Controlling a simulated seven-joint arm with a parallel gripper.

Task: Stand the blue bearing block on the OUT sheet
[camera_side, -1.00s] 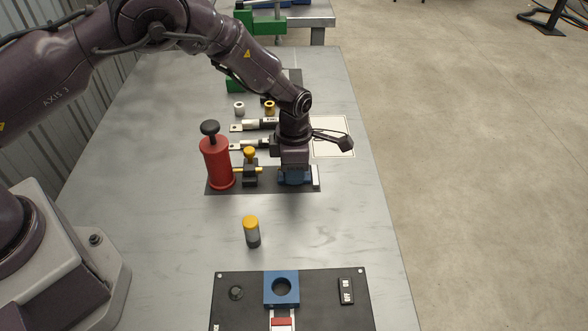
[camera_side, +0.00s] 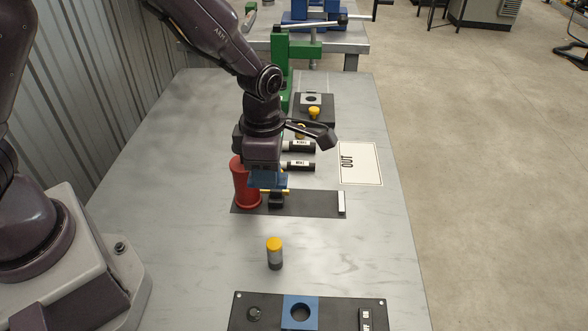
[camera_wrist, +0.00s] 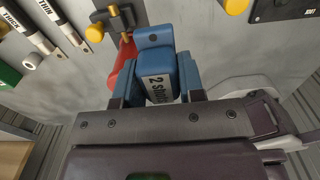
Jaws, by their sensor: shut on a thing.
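My gripper (camera_side: 268,180) is shut on a blue block, the blue bearing block (camera_side: 278,181), with a white label reading "2 Shim", partly hidden. In the wrist view the block (camera_wrist: 154,42) sits between the two fingers (camera_wrist: 158,88). In the side view it is raised above the dark mat, in front of or beside the red cylinder (camera_side: 243,190), and mostly hidden by my gripper. The OUT sheet (camera_side: 368,173), white with a thin border, lies bare on the table to the right and farther back.
A black board (camera_side: 345,310) at the front carries a blue square with a hole (camera_side: 300,314). The dark mat (camera_side: 318,207) has a white strip at its right end. Labelled black-and-white tools (camera_side: 300,166) lie behind my gripper.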

